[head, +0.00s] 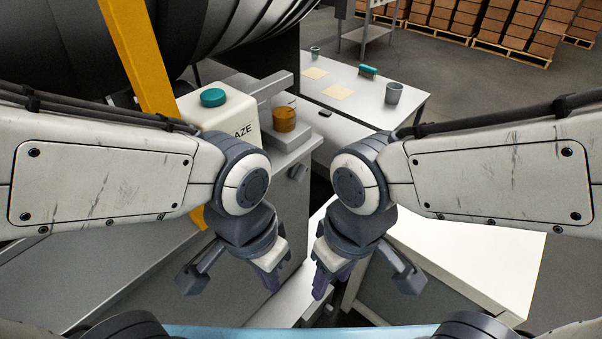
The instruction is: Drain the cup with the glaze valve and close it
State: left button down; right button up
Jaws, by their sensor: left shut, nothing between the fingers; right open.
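An amber-filled cup (284,119) stands upright on a grey ledge beside the cream glaze tank (222,113). The tank has a teal cap, and part of its label, "AZE", shows. A grey bracket (268,84) reaches from the tank over the cup. My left gripper (271,281) is shut and empty, pointing down in front of the cabinet, well below the cup. My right gripper (324,282) is open and empty, beside it to the right.
A white table (355,105) behind holds a grey cup (393,93), a teal brush (368,71), a small green glass (315,53) and yellow sheets (337,92). A yellow post (139,55) and dark drum (210,30) stand at upper left. A white-topped counter (470,258) is at right.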

aim_at(298, 171)
jog(key=u, duration=1.45)
jog(key=k, duration=0.9)
jog(key=z, duration=1.6)
jog(key=i, duration=0.5)
jog(key=u, duration=0.05)
